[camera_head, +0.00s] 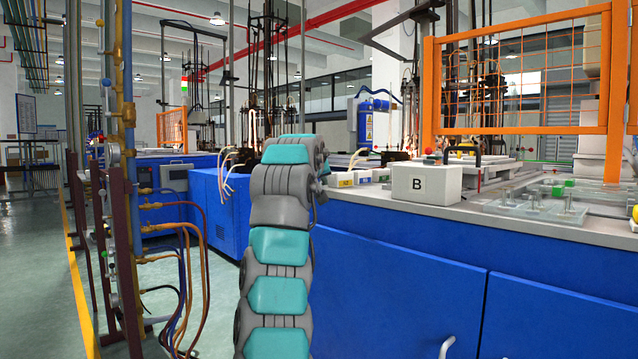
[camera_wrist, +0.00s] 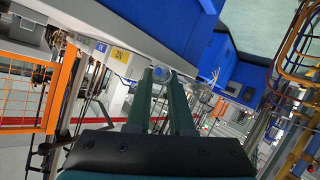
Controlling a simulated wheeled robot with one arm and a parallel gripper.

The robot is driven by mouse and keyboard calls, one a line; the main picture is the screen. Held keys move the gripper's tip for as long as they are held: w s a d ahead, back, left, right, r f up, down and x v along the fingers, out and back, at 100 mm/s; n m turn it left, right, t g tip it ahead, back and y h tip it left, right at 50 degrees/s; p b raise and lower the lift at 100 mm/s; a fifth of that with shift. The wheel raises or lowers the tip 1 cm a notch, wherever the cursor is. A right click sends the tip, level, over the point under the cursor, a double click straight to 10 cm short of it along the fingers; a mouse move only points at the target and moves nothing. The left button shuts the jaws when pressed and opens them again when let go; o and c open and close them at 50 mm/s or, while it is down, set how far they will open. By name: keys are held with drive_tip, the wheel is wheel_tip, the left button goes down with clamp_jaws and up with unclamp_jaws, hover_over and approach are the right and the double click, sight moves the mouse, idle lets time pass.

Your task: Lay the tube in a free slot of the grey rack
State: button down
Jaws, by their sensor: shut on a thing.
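My gripper (camera_wrist: 162,76) shows in the wrist view, its two dark green fingers closed on a small, pale, round-ended thing at the tips. This looks like the end of the tube (camera_wrist: 161,72); its length cannot be made out. In the head view my teal and grey arm stands in front of the bench, and the gripper is hidden behind it. I cannot pick out the grey rack or its slots with certainty in either view.
A white box marked B (camera_head: 426,184) stands on the blue bench (camera_head: 400,275). Clear trays with small fittings (camera_head: 535,207) lie to its right. Small labelled boxes (camera_head: 352,179) sit left of it. An orange mesh guard (camera_head: 520,128) stands behind. Pipes and hoses (camera_head: 125,180) rise at left.

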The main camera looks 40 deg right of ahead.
drive_tip(key=shift+f, duration=0.2)
drive_tip(key=c, duration=0.8)
unclamp_jaws()
drive_tip(key=shift+r, duration=0.1)
drive_tip(key=shift+r, duration=0.15)
drive_tip(key=shift+s+a+r, duration=0.1)
drive_tip(key=shift+a, duration=0.05)
drive_tip(key=b+v, duration=0.1)
drive_tip(key=v, duration=1)
drive_tip(key=shift+s+a+r, duration=0.15)
drive_tip(key=shift+a+r, duration=0.05)
